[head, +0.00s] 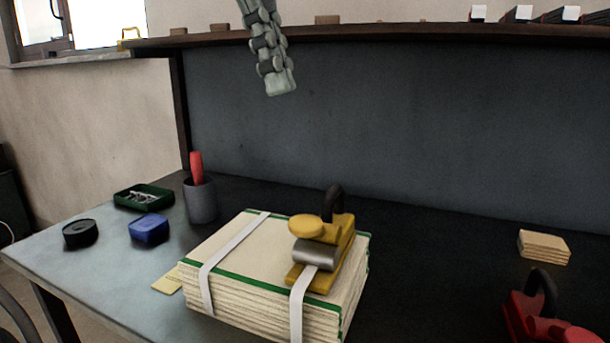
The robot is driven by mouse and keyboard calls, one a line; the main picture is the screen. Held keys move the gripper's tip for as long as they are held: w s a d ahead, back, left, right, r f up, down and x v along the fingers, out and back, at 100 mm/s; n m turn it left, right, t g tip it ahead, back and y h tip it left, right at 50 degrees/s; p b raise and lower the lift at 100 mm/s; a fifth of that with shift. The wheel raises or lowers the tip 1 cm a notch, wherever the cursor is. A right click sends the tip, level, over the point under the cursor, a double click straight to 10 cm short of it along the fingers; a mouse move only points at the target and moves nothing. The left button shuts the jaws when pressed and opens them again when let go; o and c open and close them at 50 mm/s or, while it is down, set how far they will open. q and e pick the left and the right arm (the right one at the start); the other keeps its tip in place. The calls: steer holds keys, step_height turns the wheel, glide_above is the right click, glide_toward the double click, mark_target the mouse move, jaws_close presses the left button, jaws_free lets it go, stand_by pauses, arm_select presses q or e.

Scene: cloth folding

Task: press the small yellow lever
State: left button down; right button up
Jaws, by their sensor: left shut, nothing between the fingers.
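A yellow strapping tool (341,247) sits on top of a strapped stack (240,257) on the table. Its small yellow lever (306,226), with a rounded flat pad, sticks out to the left above a grey metal roller. A dark curved handle (334,198) rises at the tool's back. My left gripper (281,85) hangs from the top of the view, shut and empty, well above the tool and apart from it. My right gripper is not in view.
White straps (226,252) run over the stack. A grey cup (200,203) with a red-handled item, a green tray (143,196), a blue box (149,229) and a black round object (80,233) stand left. A red tool (545,322) and small block stack (543,246) are right.

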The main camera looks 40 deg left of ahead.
arm_select(q)
glide_toward(307, 220)
steer(key=x, duration=0.2)
steer(key=b+x, duration=0.1)
steer(key=x, duration=0.2)
steer(key=shift+d+f, duration=0.1)
steer(key=shift+d, duration=0.2)
steer(key=shift+f, duration=0.65)
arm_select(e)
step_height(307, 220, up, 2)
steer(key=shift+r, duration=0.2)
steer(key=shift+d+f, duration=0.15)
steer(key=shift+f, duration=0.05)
